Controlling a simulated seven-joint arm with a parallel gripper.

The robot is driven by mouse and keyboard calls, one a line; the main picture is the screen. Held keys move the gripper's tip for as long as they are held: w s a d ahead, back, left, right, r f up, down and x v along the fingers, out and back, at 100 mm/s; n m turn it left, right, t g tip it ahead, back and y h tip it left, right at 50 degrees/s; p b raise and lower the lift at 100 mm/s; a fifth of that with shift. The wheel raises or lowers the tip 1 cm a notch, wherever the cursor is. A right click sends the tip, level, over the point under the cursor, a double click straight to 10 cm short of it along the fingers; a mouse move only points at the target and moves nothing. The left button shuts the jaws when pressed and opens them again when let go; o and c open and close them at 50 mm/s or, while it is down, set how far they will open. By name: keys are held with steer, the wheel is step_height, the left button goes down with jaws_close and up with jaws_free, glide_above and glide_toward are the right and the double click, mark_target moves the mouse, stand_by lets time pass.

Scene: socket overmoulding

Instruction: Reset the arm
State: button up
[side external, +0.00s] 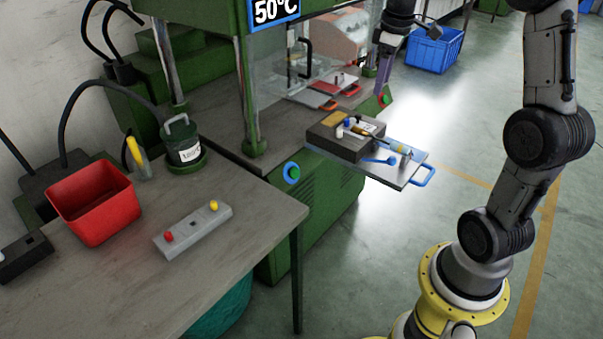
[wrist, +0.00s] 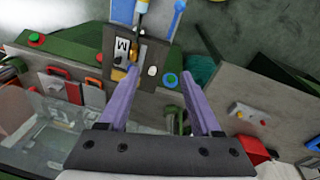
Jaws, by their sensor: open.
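My gripper (side external: 384,72) hangs at the upper middle of the side view, beside the green press (side external: 335,190) and in front of its opening. Its purple fingers show there only edge-on. In the wrist view my gripper (wrist: 160,76) points its two fingers forward, well apart, with nothing between them. Beyond the fingertips is the dark mould block (side external: 338,146) on the pulled-out metal plate (side external: 397,178) with a blue handle. In the wrist view the block (wrist: 122,45) lies near the left fingertip; I cannot tell the gap in depth.
A yellow-handled tool (side external: 368,137) and small parts lie on the block. Red-handled plates (side external: 322,98) sit in the press opening. A table at left holds a red bin (side external: 93,203), a grey strip (side external: 192,230) and a pot (side external: 183,143). A blue crate (side external: 433,50) stands behind.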

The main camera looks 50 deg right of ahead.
steer(key=s+a+r+n+t, duration=0.1)
steer(key=s+a+r+t, duration=0.2)
steer(key=a, duration=0.6)
steer(key=s+a+r+n, duration=0.1)
steer(key=s+a+r, duration=0.3)
steer(key=a, duration=0.5)
steer(key=s+a+f+m+t, duration=0.1)
steer(key=s+a+f+m, duration=0.3)
steer(key=s+f, duration=0.3)
steer(key=s+a, duration=0.1)
steer(key=s, duration=0.2)
steer(key=shift+s+f+y, duration=0.3)
steer(key=shift+f+y, duration=0.1)
